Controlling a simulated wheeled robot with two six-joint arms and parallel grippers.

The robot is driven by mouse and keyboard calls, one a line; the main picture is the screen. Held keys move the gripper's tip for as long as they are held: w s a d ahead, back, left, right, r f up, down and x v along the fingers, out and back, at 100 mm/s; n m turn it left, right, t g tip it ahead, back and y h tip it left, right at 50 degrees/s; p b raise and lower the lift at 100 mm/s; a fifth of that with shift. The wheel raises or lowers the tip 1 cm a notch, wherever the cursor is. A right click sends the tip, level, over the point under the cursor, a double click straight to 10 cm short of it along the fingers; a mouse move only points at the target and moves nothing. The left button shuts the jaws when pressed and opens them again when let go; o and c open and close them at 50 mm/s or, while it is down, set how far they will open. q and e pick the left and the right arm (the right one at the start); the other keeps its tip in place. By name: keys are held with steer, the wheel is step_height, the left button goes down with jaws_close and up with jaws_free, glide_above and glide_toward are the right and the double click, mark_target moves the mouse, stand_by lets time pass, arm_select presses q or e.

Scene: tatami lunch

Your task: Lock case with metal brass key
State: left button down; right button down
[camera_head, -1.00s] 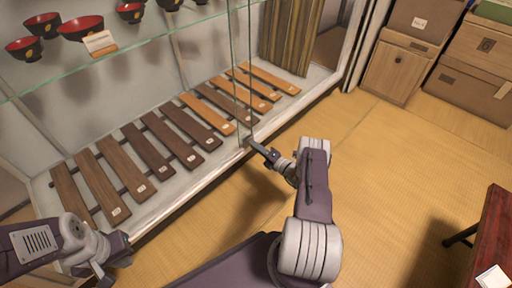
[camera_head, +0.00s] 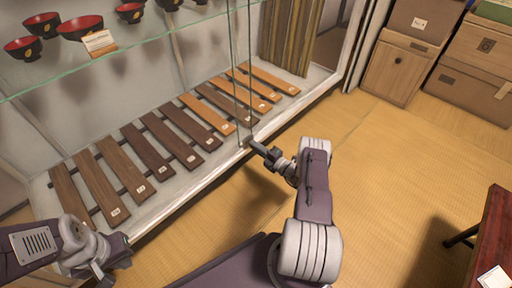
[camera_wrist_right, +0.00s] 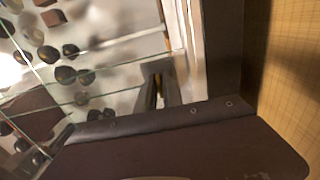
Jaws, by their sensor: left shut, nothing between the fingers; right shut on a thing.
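The glass display case (camera_head: 190,182) stands at the left, with its sliding glass panes (camera_head: 242,75) overlapping above the front sill. My right gripper (camera_head: 255,147) is at the lower front edge of the case, where the pane edges meet the sill. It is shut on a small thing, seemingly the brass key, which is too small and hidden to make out. The lock is also hidden by the gripper tip. My left gripper (camera_head: 104,274) is shut and empty at the lower left, in front of the case and away from the glass.
Inside the case lie a wooden xylophone-like row of bars (camera_head: 145,150) and, on a glass shelf, red-and-black bowls (camera_head: 80,28). Brown boxes (camera_head: 398,70) stand at the upper right. A red table (camera_head: 492,235) is at the lower right. The tatami floor (camera_head: 370,180) between is clear.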

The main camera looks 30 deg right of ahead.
steer(key=c, duration=1.6)
jaws_free()
steer(key=p+v, duration=0.5)
steer(key=v, duration=0.4)
